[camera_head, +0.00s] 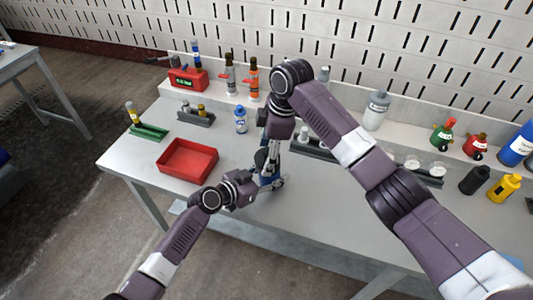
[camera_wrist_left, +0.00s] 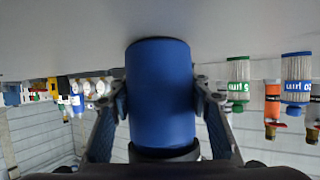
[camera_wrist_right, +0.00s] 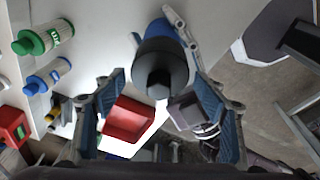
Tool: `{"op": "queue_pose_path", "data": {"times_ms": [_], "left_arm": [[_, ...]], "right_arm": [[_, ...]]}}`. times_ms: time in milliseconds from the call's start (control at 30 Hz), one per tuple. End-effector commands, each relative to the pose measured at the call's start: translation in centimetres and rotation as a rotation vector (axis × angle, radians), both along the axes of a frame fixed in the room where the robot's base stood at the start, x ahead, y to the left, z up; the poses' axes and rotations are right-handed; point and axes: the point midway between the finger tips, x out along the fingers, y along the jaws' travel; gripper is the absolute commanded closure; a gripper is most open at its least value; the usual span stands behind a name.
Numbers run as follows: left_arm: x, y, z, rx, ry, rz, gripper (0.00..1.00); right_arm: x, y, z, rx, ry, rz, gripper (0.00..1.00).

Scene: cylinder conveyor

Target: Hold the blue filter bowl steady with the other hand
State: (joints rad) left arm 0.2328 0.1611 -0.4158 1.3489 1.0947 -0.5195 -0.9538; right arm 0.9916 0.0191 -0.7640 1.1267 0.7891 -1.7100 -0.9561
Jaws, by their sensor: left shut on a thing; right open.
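The blue filter bowl (camera_wrist_left: 160,95) stands between the fingers of my left gripper (camera_wrist_left: 160,105), which is shut on its sides. In the right wrist view the bowl's blue side (camera_wrist_right: 157,30) shows beyond a dark round top with a hexagonal boss (camera_wrist_right: 160,78). My right gripper (camera_wrist_right: 163,100) is open, with one finger on each side of that dark top in the picture. Neither right finger visibly touches it. In the head view my right gripper (camera_head: 268,155) is above the bowl and my left gripper (camera_head: 270,182) is low at the table; my arms largely hide the bowl there.
A red tray (camera_head: 187,178) lies left of the grippers. A small white-and-blue bottle (camera_head: 241,126) stands behind. Green-capped (camera_wrist_right: 45,37) and blue-capped (camera_wrist_right: 47,76) cartridges show in the right wrist view. Bottles and gauges line the back right. The table's front edge is close.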

Motion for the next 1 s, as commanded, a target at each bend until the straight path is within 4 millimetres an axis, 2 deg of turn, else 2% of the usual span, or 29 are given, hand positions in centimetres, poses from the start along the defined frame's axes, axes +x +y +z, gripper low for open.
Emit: {"op": "queue_pose_path", "data": {"times_ms": [367,800,1000], "left_arm": [[0.09,-0.02,0.18,-0.001,-0.003,0.001,0.85],[0.10,-0.01,0.18,-0.001,-0.003,0.001,0.85],[0.09,-0.02,0.18,-0.001,-0.003,0.001,0.85]], "right_arm": [[0.00,-0.02,0.00,0.003,-0.004,-0.034,0.34],[-0.02,0.01,0.00,0.038,-0.060,-0.493,0.34],[0.02,-0.01,0.02,0.042,-0.065,-0.535,0.34]]}}
